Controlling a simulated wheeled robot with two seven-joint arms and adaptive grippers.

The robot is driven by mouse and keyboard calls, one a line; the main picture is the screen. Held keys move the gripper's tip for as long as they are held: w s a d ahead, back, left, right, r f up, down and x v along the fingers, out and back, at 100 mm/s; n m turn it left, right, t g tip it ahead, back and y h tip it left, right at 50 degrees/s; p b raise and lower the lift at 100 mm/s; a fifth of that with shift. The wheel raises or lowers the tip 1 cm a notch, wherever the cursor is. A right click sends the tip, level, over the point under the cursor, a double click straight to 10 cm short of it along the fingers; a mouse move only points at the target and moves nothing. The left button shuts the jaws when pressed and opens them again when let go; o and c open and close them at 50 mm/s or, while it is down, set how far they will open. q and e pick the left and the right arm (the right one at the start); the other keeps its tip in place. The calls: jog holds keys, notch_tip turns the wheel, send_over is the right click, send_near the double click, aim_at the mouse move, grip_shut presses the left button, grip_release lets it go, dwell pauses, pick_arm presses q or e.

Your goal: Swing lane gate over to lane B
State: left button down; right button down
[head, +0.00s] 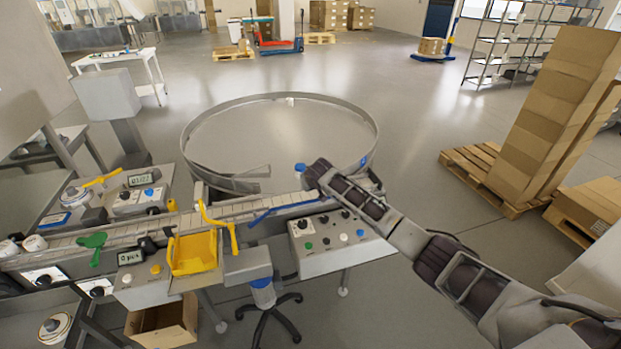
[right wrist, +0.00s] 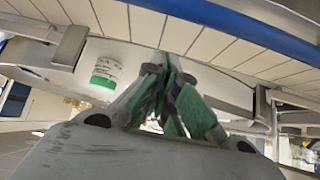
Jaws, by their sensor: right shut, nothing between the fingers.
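A long blue bar (head: 282,208), which looks like the lane gate, lies slantwise along the conveyor in front of the round turntable. A blue bar also crosses the top of the right wrist view (right wrist: 215,18). My right gripper (right wrist: 176,58) is shut and empty, its green-padded fingers together beside the pale slatted belt. The blue bar is apart from the fingers in that view. In the head view my right wrist (head: 318,172) hangs over the conveyor's right end and hides the fingertips. I cannot read any lane letter. My left gripper is not in view.
The round turntable (head: 280,97) with a raised rim stands behind the conveyor. A blue-topped item (head: 300,168) is beside my wrist. A yellow tray (head: 194,254) and control box (head: 335,240) sit in front.

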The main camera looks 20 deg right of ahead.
jog(key=b+v, duration=0.1)
jog(key=v, duration=0.9)
dwell(0.7)
jog(key=shift+f, duration=0.15)
dwell(0.3)
